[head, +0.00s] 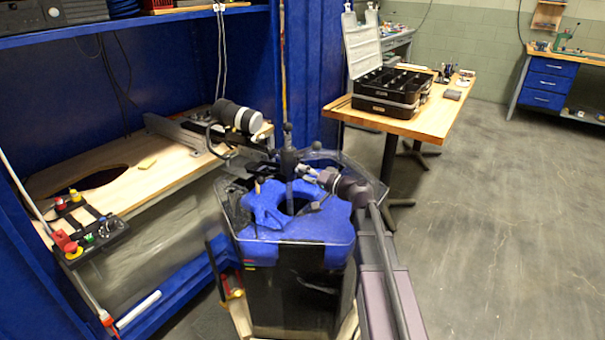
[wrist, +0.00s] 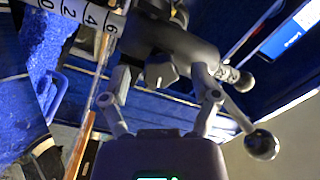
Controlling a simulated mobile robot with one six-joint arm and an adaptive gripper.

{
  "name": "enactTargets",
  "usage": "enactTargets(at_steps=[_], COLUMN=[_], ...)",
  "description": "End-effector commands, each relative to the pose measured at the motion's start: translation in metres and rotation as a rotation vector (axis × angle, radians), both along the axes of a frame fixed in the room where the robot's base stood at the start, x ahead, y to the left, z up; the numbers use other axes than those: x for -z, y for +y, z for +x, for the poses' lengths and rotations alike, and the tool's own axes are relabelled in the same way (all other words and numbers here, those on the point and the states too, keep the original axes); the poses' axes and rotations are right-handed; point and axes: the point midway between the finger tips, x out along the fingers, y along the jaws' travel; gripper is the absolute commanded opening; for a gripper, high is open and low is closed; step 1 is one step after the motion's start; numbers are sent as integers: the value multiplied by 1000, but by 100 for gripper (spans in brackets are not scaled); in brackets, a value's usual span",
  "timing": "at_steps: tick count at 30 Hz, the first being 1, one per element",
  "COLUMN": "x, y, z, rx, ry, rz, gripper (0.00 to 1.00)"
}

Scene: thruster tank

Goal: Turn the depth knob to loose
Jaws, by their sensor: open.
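A dark clamp body on a shaft fills the top of the wrist view. A dark knob, seemingly the depth knob (wrist: 160,72), sticks out of it toward my gripper. My gripper (wrist: 162,84) is open, with one finger on each side of this knob. I cannot tell whether the fingers touch it. A white scale band (wrist: 75,14) marked 0, 2, 4, 6 is beside the clamp. In the head view my gripper (head: 306,170) is at the upright post (head: 288,155) above the blue-topped stand; the knob is too small to make out there.
A lever with a black ball end (wrist: 262,145) passes close to my right finger. The blue-topped stand (head: 300,232) is under my gripper. A wooden bench (head: 150,180) is at left, a table with an open black case (head: 390,105) behind. The floor at right is clear.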

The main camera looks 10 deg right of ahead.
Motion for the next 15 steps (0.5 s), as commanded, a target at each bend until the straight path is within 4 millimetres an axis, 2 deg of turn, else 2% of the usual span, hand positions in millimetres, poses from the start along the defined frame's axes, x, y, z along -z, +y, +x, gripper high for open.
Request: enactTargets(at_steps=[15], x=[0], y=[-50], z=[-52], rx=[2], ry=[0], rz=[0], gripper=[78])
